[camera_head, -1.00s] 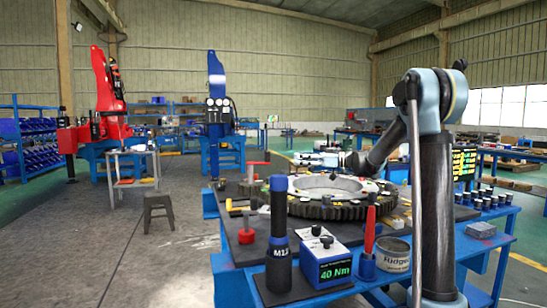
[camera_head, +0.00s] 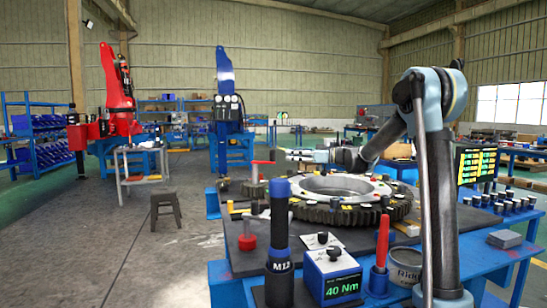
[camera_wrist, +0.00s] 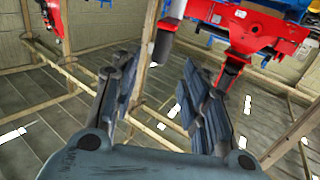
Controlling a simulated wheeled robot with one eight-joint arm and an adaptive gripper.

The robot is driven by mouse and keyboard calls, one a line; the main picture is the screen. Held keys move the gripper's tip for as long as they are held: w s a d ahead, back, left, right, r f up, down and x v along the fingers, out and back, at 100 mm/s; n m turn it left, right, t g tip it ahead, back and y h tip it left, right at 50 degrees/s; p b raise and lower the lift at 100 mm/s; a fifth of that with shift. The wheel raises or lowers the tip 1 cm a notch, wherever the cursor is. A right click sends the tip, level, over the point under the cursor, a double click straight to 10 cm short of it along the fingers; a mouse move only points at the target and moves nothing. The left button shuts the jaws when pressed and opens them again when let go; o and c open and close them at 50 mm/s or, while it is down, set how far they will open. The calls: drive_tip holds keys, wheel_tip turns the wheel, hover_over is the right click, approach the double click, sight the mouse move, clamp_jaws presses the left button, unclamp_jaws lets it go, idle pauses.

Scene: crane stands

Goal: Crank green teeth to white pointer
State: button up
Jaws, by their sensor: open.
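A large dark toothed ring (camera_head: 398,208) lies flat on the workbench, with a pale inner ring and small coloured marks on top. A small dark toothed wheel (camera_head: 253,190) sits at its left, below a red-topped crank handle (camera_head: 262,162). Green teeth and a white pointer cannot be told apart at this size. My gripper (camera_head: 283,154) reaches left above the ring's far side, just right of the red handle and seemingly apart from it. In the wrist view my gripper (camera_wrist: 158,68) is open, with nothing between its fingers.
On the bench's near side stand a black-and-blue M12 tool (camera_head: 280,250), a blue 40 Nm box (camera_head: 332,278), a red-handled screwdriver (camera_head: 382,245) and a grey tin (camera_head: 405,268). Several dark cylinders stand at right. A stool (camera_head: 163,210) is on the open floor at left.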

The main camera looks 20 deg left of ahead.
sight(273, 161)
drive_tip(key=a, duration=0.9)
drive_tip(key=shift+a, duration=0.25)
drive_tip(key=shift+c, duration=0.2)
clamp_jaws()
